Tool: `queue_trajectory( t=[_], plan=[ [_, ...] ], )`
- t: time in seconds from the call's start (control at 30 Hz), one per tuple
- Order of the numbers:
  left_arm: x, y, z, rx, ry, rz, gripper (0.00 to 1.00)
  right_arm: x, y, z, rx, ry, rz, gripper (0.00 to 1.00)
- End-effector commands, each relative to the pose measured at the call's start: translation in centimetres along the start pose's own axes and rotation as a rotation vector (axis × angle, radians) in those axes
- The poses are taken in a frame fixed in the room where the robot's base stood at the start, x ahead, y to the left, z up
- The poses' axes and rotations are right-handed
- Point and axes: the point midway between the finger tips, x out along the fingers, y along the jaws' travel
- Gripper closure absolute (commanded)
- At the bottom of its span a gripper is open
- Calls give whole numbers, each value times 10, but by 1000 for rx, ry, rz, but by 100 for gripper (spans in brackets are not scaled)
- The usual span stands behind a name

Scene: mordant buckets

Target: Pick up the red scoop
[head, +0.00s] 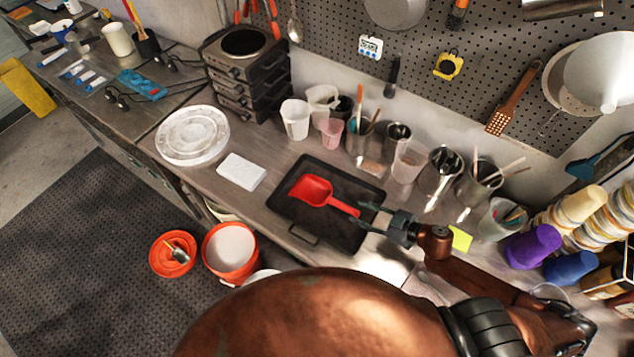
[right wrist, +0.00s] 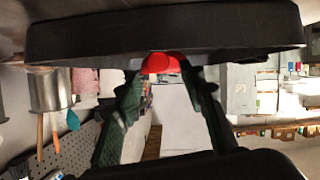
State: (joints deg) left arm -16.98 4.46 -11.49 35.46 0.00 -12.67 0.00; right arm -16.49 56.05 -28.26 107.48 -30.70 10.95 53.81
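The red scoop (head: 313,190) lies in a black tray (head: 285,205) on the bench, its handle pointing right toward my right gripper. My right gripper (head: 364,214) is at the tray's right side, its two green-grey fingers spread on either side of the handle's end. In the right wrist view, the red handle end (right wrist: 161,63) shows between the fingertips (right wrist: 161,72), and the dark tray edge (right wrist: 230,32) runs across the top. The fingers look apart; I cannot tell whether either touches the handle. My left gripper is not in view.
Metal cups and beakers (head: 408,160) with tools stand behind the tray. A white block (head: 241,171) and a round white lid (head: 192,135) lie left of it. Purple cups (head: 533,246) stand at the right. An orange bucket (head: 231,252) is on the floor.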

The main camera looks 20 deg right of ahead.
Motion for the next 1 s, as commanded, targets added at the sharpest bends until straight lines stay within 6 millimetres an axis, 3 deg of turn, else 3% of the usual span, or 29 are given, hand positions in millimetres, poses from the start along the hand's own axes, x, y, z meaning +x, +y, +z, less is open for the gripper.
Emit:
queue_trajectory(
  t=[0.17, 0.7, 1.0],
  plan=[
    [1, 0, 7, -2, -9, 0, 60, 7, 0, 2, 1, 1, 1, 63],
    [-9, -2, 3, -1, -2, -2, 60, 73, -7, -1, 1, 1, 1, 63],
    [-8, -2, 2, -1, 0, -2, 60, 79, -7, 0, 0, -1, 0, 63]
  ],
)
